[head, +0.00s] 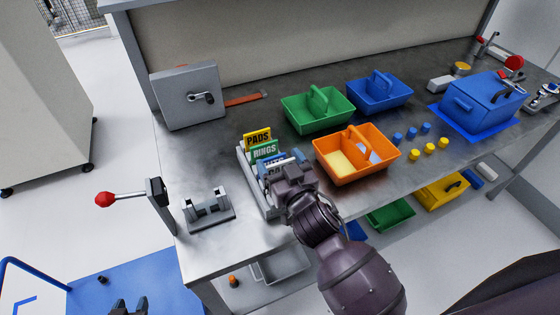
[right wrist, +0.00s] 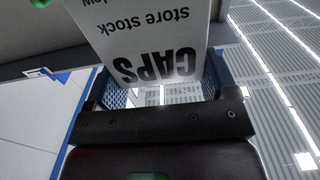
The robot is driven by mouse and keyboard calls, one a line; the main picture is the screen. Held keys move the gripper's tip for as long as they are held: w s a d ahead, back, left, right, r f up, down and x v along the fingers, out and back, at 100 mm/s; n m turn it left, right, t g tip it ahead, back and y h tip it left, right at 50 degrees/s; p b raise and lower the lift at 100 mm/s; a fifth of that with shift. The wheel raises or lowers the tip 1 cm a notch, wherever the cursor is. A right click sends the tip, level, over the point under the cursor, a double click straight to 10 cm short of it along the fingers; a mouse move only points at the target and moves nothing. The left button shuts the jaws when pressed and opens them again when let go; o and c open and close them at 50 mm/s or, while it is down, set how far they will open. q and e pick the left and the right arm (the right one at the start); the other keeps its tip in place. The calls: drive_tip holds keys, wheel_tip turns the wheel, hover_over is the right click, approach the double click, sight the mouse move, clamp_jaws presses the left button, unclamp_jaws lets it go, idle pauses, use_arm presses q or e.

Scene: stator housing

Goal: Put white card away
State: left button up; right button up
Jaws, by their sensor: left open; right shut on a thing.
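The white card (right wrist: 150,35), printed "CAPS" and "store stock", fills the top of the right wrist view upside down. My right gripper (right wrist: 155,92) is shut on its lettered end. In the head view my right gripper (head: 283,172) is over the grey card rack (head: 262,204), and it hides most of the card and the rack's front part. I cannot tell whether the card is inside a slot or above it. A yellow "PADS" card (head: 257,139) and a green "RINGS" card (head: 265,151) stand upright at the rack's back. My left gripper (head: 129,305) is open and empty at the bottom left.
An orange tote (head: 345,172) stands close right of my right gripper. Green (head: 306,119) and blue (head: 382,103) totes stand behind. A metal fixture (head: 209,211) and a red-knobbed lever (head: 107,199) are left of the rack. Bench space in front of the fixture is clear.

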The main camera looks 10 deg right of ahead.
drive_tip(key=shift+f, duration=0.4)
drive_tip(key=shift+f+b, duration=0.75)
drive_tip(key=shift+f+b, duration=0.3)
drive_tip(key=shift+f, duration=0.2)
idle(0.4)
drive_tip(key=o, duration=0.9)
drive_tip(key=shift+o, duration=0.2)
